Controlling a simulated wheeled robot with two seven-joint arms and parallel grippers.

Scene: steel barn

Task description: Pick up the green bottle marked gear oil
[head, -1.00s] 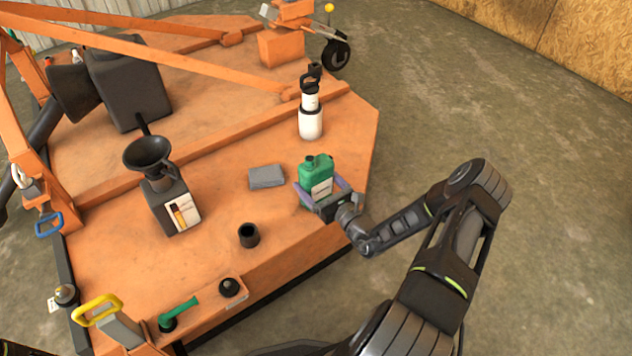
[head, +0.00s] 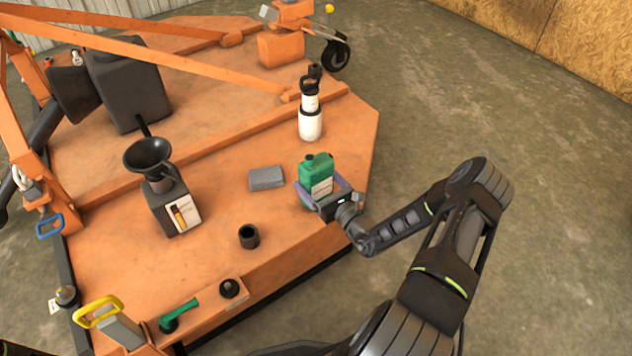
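The green bottle (head: 316,171) with a pale label stands upright on the orange deck (head: 215,215), near its right edge. The label text is too small to read. My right gripper (head: 325,195) is at the bottle's lower part, with one finger on each side of it. The fingers sit close against the bottle, but part of the contact is hidden behind the bottle and the gripper body. I cannot tell whether they press on it. My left gripper is not in view.
A white bottle with a black top (head: 310,123) stands behind the green bottle. A folded grey cloth (head: 266,178) lies left of it. A black cup (head: 249,236) and a dark jug with a funnel (head: 172,208) stand further left. Orange bars cross the deck behind.

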